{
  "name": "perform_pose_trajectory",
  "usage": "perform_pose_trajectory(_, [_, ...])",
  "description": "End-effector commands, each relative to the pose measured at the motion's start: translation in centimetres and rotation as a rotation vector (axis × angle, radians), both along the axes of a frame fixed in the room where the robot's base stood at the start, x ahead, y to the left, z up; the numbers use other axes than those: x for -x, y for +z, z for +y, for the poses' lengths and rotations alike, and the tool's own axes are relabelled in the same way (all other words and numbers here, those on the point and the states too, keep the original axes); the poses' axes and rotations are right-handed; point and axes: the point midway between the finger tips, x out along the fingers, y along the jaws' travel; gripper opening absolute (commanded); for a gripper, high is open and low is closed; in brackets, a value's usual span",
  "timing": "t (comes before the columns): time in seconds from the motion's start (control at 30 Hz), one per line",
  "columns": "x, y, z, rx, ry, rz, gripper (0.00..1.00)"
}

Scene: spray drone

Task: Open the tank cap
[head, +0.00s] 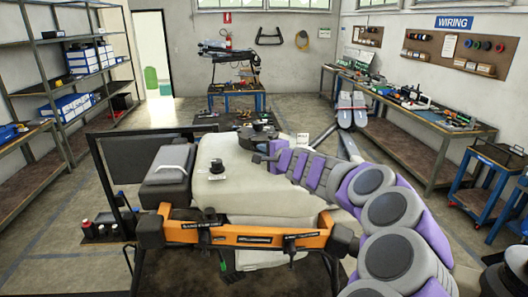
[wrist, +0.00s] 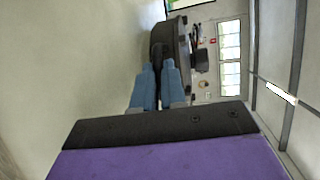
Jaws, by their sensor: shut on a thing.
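The pale tank (head: 225,192) sits in the orange frame of the spray drone (head: 235,237). A broad round black cap (head: 262,131) shows at the tank's far right top; it also shows in the wrist view (wrist: 181,45), dark and close ahead. My gripper (head: 259,152) reaches in from the right, and its blue fingers (wrist: 158,84) are shut on the cap's near edge. I cannot tell whether the cap is free of the tank; the tank opening is hidden. A small black knob (head: 217,166) stands on the tank top.
A dark grey block (head: 167,165) sits left of the tank. Folded grey drone arms (head: 352,105) stick up behind. Shelves (head: 75,75) line the left wall, a workbench (head: 435,115) the right. A blue cart (head: 485,180) stands at right. Floor at left is mostly clear.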

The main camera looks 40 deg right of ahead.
Motion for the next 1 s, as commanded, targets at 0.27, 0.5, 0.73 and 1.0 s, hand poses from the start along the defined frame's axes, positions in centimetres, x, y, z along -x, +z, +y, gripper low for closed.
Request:
perform_pose_trajectory(0.27, [0.0,0.0,0.0,0.0,-0.001,0.0,0.0])
perform_pose_trajectory(0.5, [0.0,0.0,0.0,0.0,-0.001,0.001,0.0])
perform_pose_trajectory(0.73, [0.0,0.1,-0.1,-0.002,-0.001,0.004,0.0])
perform_pose_trajectory(1.0, [0.1,1.0,-0.2,-0.014,-0.002,0.03,0.0])
